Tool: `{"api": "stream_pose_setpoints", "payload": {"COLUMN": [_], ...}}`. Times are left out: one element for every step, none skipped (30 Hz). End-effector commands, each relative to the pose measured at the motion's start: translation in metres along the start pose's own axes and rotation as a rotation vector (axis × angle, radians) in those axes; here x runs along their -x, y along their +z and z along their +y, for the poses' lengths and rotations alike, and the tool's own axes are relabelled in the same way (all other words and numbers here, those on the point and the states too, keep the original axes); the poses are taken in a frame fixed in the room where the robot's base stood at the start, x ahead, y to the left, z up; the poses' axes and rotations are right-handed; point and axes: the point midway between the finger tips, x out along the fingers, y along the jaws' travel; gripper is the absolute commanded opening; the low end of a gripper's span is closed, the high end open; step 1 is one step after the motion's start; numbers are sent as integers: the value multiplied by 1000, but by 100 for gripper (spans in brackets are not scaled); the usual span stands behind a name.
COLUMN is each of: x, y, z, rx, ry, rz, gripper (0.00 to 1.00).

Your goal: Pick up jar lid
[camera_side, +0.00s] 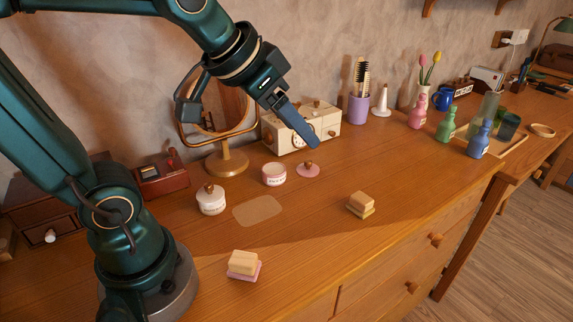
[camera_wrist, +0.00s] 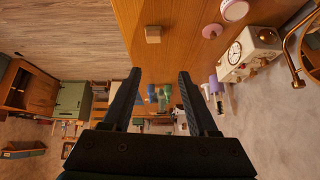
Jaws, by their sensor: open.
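The jar lid (camera_side: 308,169) is a pink disc with a brown wooden knob, lying flat on the wooden cabinet top. It also shows near the top of the wrist view (camera_wrist: 212,31). An uncovered white and pink jar (camera_side: 274,175) stands just left of it, and shows in the wrist view (camera_wrist: 235,10). A second white jar (camera_side: 211,199) wears its own lid. My gripper (camera_side: 313,144) hangs in the air above the lid in the side view, apart from it. In the wrist view its two fingers (camera_wrist: 158,75) are spread with nothing held between them.
A cream drawer box with a clock (camera_side: 300,128) and a round mirror (camera_side: 228,160) stand behind the lid. Soap blocks (camera_side: 361,203) (camera_side: 243,263) lie in front. Colored bottles (camera_side: 445,125) stand to the right. The cabinet top right of the lid is clear.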

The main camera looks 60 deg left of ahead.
Motion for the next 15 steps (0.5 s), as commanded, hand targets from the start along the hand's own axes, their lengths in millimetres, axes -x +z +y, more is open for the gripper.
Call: {"api": "stream_pose_setpoints", "payload": {"x": [-11, -18, -27, -34, -42, -52, -61, -70, -82, -91, -100, -113, -123, -132, -144], "y": [-13, -20, -29, -35, -40, -47, -51, -54, -57, -58, -59, -58, -57, -55, -51], "z": [-9, -14, -21, -27, -33, -42, -49, -55, -65, -72, -80, -90, -98, -105, -114], "rx": [10, 14, 22, 27, 34, 43, 51, 59, 73, 81, 92, 108, 120, 132, 150], "ry": [-10, -16, -23, -29, -34, -42, -48, -53, -61, -66, -71, -78, -82, -86, -90], "rz": [-9, -10, -13, -15, -21, -27, -33, -40, -49, -58, -68, -81, -93, -105, -122], "gripper": [59, 59, 59, 59, 59, 59, 59, 59, 59, 59, 59, 59, 59, 59, 59]}}
